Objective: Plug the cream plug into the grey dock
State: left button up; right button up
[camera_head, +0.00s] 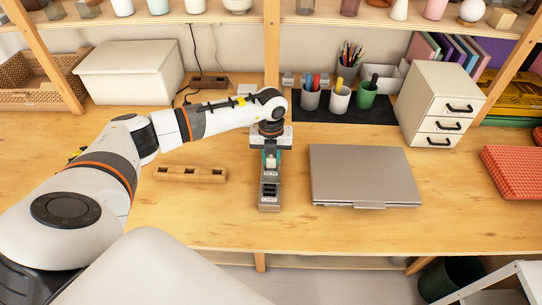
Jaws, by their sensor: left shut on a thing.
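The grey dock (269,197) lies on the wooden table near the middle, left of the laptop, with dark slots on its top. My left gripper (270,155) points down over the dock's far part. It is shut on a small pale piece, which looks like the cream plug (271,164). The plug is largely hidden by the fingers, and I cannot tell whether it touches the dock or hovers above it. My right gripper is not in view.
A closed grey laptop (362,175) lies just right of the dock. A wooden block with holes (190,174) lies to the left. Pen cups (340,98), a drawer unit (440,103) and a white box (130,72) stand behind. The table's front strip is clear.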

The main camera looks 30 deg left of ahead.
pick_arm(q)
jog(key=o, duration=1)
jog(key=shift+f, duration=0.25)
jog(key=shift+r, duration=0.15)
notch_tip(320, 180, up, 12)
jog(key=shift+f+b, duration=0.1)
jog(key=shift+b, duration=0.7)
